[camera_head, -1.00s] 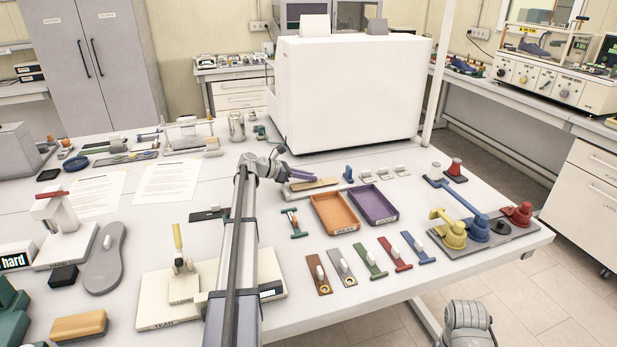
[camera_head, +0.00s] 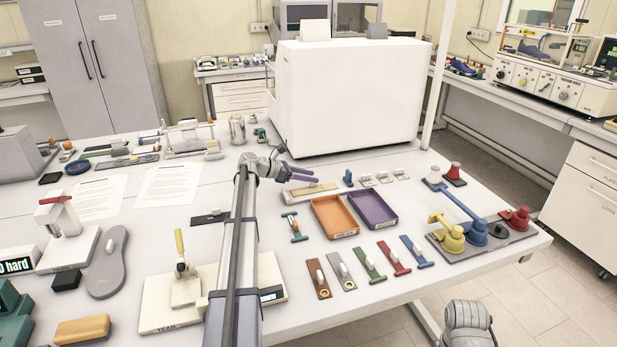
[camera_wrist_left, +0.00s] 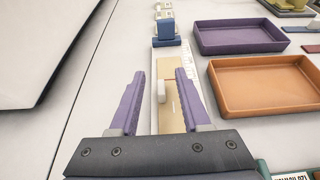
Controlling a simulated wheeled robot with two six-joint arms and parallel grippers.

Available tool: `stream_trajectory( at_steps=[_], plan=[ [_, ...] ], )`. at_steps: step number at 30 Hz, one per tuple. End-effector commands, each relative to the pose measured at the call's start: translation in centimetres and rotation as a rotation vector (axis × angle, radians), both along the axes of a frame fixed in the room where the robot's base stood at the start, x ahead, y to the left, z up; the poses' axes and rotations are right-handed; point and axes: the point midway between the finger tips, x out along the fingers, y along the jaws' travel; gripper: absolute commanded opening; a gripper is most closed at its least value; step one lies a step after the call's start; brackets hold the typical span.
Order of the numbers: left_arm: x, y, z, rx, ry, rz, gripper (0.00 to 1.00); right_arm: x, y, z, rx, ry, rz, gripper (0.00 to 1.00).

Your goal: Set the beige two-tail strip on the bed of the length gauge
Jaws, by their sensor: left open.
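The beige strip (camera_head: 318,187) lies along the bed of the length gauge (camera_head: 296,198), near the back middle of the table. In the left wrist view, the strip (camera_wrist_left: 174,110) carries a small white grip block (camera_wrist_left: 161,91). The gauge's blue end block (camera_wrist_left: 166,30) stands beyond the strip's far end. My left gripper (camera_head: 304,174) is open just above the strip. Its purple fingers (camera_wrist_left: 158,78) stand apart on either side of the strip and white block, with gaps visible. The strip's near end is hidden by the gripper body.
An orange tray (camera_head: 334,231) and a purple tray (camera_head: 373,222) sit just right of the gauge. Several coloured strips, including a green one (camera_head: 369,264), lie in front. A large white box (camera_head: 350,95) stands behind. A tear tester (camera_head: 160,305) sits at front left.

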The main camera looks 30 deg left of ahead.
Motion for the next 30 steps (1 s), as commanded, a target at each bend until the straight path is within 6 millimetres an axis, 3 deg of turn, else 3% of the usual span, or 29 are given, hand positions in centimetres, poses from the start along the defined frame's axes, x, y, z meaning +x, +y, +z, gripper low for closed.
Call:
stream_trajectory(
  at_steps=[1, 15, 30],
  plan=[
    [0.0, 0.0, 1.2, 0.0, 0.0, 0.0, 0.47, 0.0, 0.0, 1.2, 0.0, 0.0, 0.0, 0.47],
    [0.0, 0.0, 7.8, 0.0, 0.0, 0.0, 0.47, 0.0, 0.0, 7.7, 0.0, 0.0, 0.0, 0.47],
    [0.0, 0.0, 8.3, 0.0, 0.0, 0.0, 0.47, 0.0, 0.0, 8.3, 0.0, 0.0, 0.0, 0.47]
  ],
)
